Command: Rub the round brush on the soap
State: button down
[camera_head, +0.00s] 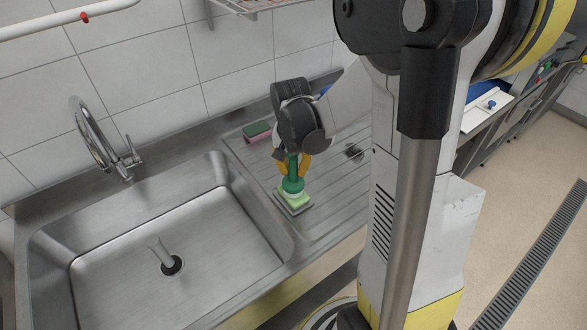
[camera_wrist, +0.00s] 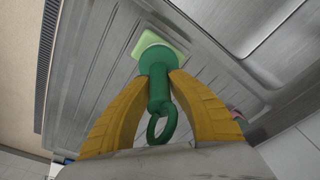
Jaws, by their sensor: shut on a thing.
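My gripper (camera_head: 292,164) has yellow fingers shut on the green handle of the round brush (camera_head: 292,184). In the wrist view the brush (camera_wrist: 157,80) stands between the two fingers, its ring end toward the camera and its round head away from it. The pale green soap (camera_head: 299,201) lies on a small grey dish (camera_head: 294,209) on the ribbed drainboard. The brush head is over the soap and appears to touch it; the exact contact is hidden. A corner of the soap (camera_wrist: 148,40) shows past the brush head in the wrist view.
The steel sink (camera_head: 170,240) is left of the soap, with a curved tap (camera_head: 100,145) behind it. A green and pink sponge (camera_head: 257,130) lies at the back of the drainboard (camera_head: 335,190). A small dark item (camera_head: 354,151) lies to the right. The drainboard's front right is clear.

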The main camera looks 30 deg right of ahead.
jog(key=shift+r+p, duration=2.6)
jog(key=shift+r, duration=0.95)
jog(key=shift+f, duration=0.1)
